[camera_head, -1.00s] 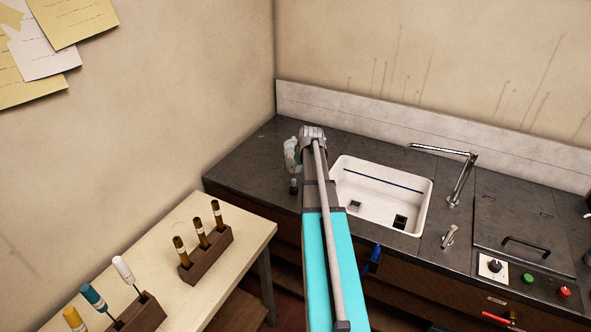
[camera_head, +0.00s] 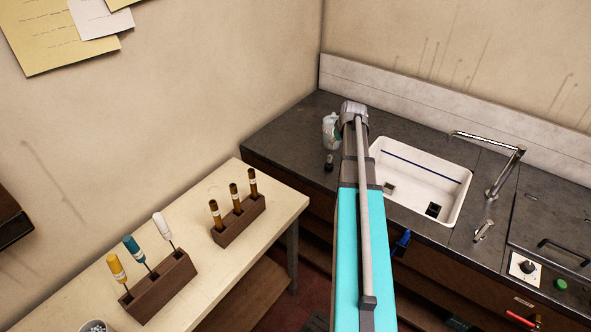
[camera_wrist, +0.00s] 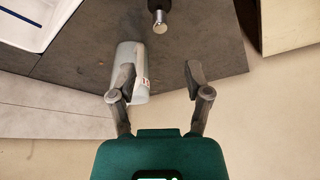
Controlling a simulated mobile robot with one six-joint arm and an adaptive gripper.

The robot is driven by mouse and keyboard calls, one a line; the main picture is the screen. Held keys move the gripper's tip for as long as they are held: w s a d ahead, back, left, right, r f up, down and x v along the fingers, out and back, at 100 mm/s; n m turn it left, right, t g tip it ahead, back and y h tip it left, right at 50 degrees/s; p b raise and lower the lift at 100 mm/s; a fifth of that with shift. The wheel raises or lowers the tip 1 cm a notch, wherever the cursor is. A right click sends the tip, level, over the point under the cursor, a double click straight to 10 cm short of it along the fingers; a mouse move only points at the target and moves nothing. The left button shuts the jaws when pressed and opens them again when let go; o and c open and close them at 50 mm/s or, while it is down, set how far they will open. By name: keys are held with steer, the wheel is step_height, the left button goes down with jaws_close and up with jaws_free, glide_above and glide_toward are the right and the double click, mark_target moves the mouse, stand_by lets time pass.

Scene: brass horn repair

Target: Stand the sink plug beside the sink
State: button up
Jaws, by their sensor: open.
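The white sink (camera_head: 458,205) is set in the dark counter. A small black piece with a silver end (camera_head: 329,162) is on the counter left of the sink. It shows at the top of the wrist view (camera_wrist: 159,22), beyond my fingertips; I cannot tell surely that it is the sink plug. My gripper (camera_wrist: 159,76) is open and empty above the counter's back left corner. In the head view my arm hides its fingers.
A whitish bottle (camera_wrist: 128,68) is beyond my left finger, close to the black piece. A chrome tap (camera_head: 505,170) stands right of the sink. The pale table (camera_head: 205,262) at left carries wooden racks (camera_head: 240,222) of tools. Bare counter (camera_head: 285,135) lies left of the bottle.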

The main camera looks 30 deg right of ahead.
steer(key=shift+a, duration=0.1)
steer(key=s+a+f+n+g+y, duration=0.1)
steer(key=a+g, duration=0.1)
steer(key=a, duration=2)
steer(key=s+a+g, duration=0.1)
steer(key=s+a, duration=0.2)
steer(key=a, duration=0.4)
steer(key=s+a, duration=0.4)
steer(key=a, duration=0.3)
steer(key=s+a+n+g, duration=0.1)
steer(key=s+a, duration=0.3)
steer(key=a, duration=0.4)
steer(key=shift+f+g, duration=0.2)
steer(key=shift+g, duration=0.1)
steer(key=shift+f+b, duration=0.9)
